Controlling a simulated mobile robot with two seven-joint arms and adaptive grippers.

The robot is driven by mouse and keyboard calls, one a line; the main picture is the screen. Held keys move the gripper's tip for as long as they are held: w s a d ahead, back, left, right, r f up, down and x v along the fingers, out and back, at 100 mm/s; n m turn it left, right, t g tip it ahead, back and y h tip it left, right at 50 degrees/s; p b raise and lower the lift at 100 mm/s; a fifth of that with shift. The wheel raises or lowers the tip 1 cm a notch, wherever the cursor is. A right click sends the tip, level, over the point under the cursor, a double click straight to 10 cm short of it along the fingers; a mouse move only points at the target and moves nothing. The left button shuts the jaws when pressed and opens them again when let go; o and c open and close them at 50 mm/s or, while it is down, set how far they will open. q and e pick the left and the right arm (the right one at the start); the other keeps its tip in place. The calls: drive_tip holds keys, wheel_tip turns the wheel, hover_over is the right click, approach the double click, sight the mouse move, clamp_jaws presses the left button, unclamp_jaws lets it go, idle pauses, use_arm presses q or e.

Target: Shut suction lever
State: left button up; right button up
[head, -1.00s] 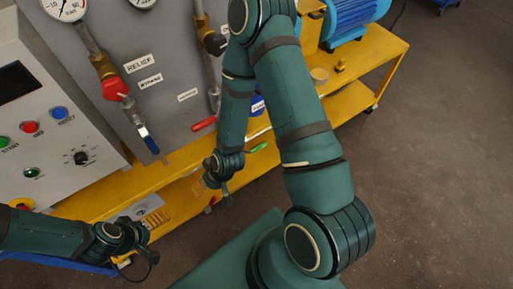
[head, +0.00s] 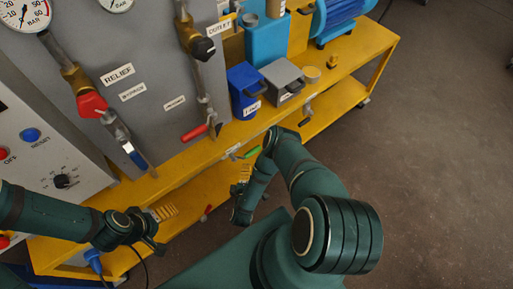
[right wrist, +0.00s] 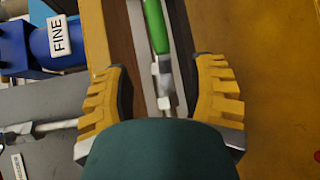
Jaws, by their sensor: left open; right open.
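No label reading suction is legible. A green-handled lever (head: 252,152) sits at the front edge of the yellow bench, partly beside my right arm. In the right wrist view the green handle (right wrist: 157,25) and its metal stem lie in line with the gap between my right gripper's fingers (right wrist: 162,75). These yellow-padded fingers are apart, one on each side, and I see no contact. In the head view my right gripper (head: 239,188) is low in front of the bench, mostly hidden by the wrist. My left gripper (head: 157,240) is open and empty at lower left.
A red-handled lever (head: 195,133) and a blue-handled one (head: 136,158) hang from pipes on the grey panel (head: 150,60). A blue box (head: 246,90) and a grey box (head: 283,80) stand on the yellow bench (head: 345,65). The floor at right is clear.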

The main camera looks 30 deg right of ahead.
sight(253, 149)
drive_tip(key=shift+n+h, duration=0.3)
drive_tip(key=shift+h, duration=0.1)
drive_tip(key=b+x, duration=0.1)
drive_tip(key=x, duration=0.3)
drive_tip(key=b+x, duration=0.2)
drive_tip(key=x, duration=0.3)
drive_tip(key=b+x, duration=0.1)
drive_tip(key=x, duration=0.3)
drive_tip(key=shift+s+d+f, duration=0.1)
drive_tip(key=shift+s+d, duration=0.05)
drive_tip(key=shift+d, duration=0.25)
clamp_jaws()
